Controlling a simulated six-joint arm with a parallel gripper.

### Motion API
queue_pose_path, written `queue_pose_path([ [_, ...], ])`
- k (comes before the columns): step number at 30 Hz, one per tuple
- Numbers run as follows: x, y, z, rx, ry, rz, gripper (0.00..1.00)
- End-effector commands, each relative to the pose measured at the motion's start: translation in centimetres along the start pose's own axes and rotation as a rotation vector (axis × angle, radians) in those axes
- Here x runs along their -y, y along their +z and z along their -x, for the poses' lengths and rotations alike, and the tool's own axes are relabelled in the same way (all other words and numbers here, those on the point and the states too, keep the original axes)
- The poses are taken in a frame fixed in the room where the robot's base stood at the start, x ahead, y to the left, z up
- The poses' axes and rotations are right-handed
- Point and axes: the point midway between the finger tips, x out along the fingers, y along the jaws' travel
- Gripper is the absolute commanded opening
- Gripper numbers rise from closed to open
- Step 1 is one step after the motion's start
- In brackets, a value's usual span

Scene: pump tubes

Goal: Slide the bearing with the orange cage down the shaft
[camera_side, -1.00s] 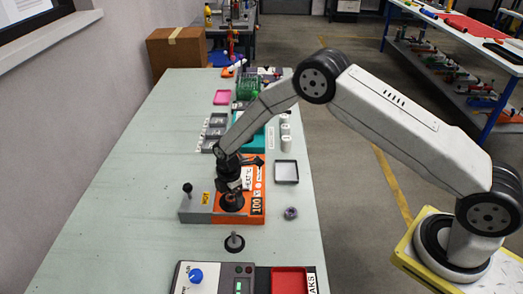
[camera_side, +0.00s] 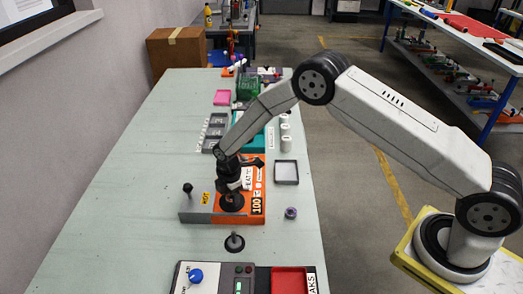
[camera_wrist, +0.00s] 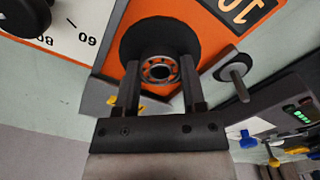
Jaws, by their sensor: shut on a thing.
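The bearing with the orange cage (camera_wrist: 160,70) is between the two fingertips of my gripper (camera_wrist: 161,84) in the wrist view. My gripper is shut on it. The bearing is over the black round disc (camera_wrist: 133,38) of the orange heater; I cannot tell whether it touches the disc. In the side view my gripper (camera_side: 232,188) is low over the same disc, and the bearing is hidden. The shaft (camera_side: 234,236) stands upright on a dark round base on the table, nearer the camera and apart from my gripper. It also shows in the wrist view (camera_wrist: 238,72).
The heater (camera_side: 253,190) has a dark knob post (camera_side: 188,188) on its left. A small purple-grey ring (camera_side: 290,212) and an open tray (camera_side: 286,172) are to its right. A control box (camera_side: 215,276) with a red tray (camera_side: 289,281) is at the front. The left table is clear.

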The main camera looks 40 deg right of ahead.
Motion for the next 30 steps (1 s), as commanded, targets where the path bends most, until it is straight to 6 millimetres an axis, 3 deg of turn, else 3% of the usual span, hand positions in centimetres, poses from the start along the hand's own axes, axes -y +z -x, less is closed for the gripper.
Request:
queue_pose_path([
  [11, -0.1, 0.0, 0.6, 0.000, 0.001, 0.000, 0.00],
  [19, -0.1, 0.0, 3.2, 0.000, 0.002, 0.000, 0.00],
  [30, 3.2, 0.8, 7.2, 0.000, 0.001, 0.000, 0.00],
])
